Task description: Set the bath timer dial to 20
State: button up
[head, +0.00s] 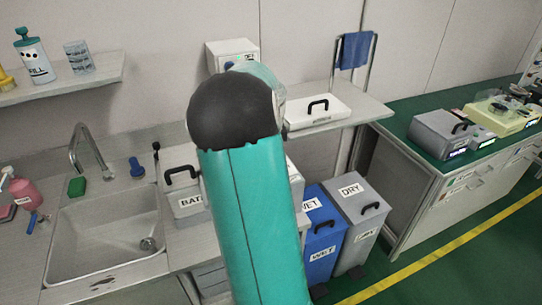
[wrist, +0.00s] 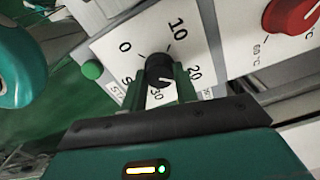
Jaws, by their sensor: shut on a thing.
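In the wrist view, a white timer panel (wrist: 120,48) carries a black dial knob (wrist: 158,67) ringed by numbers including 0, 10, 20 and 30. A pale mark on the knob seems to point down and right, between 20 and 30; the exact reading is unclear. My gripper (wrist: 161,80) is shut on the knob, with a green finger on each side of it. In the head view my teal arm hides the dial and gripper. A grey box labelled "BAT…" (head: 187,207) shows partly behind my arm.
A green button (wrist: 92,69) is left of the dial; a red knob (wrist: 290,14) with a °C scale is on a panel at right. The sink (head: 105,235) is left. Blue WET (head: 322,235) and grey DRY (head: 350,215) bins stand right of my arm.

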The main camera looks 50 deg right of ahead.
jog(key=o, duration=1)
jog(key=shift+c, duration=0.2)
jog(key=shift+r, duration=0.1)
notch_tip(320, 180, up, 14)
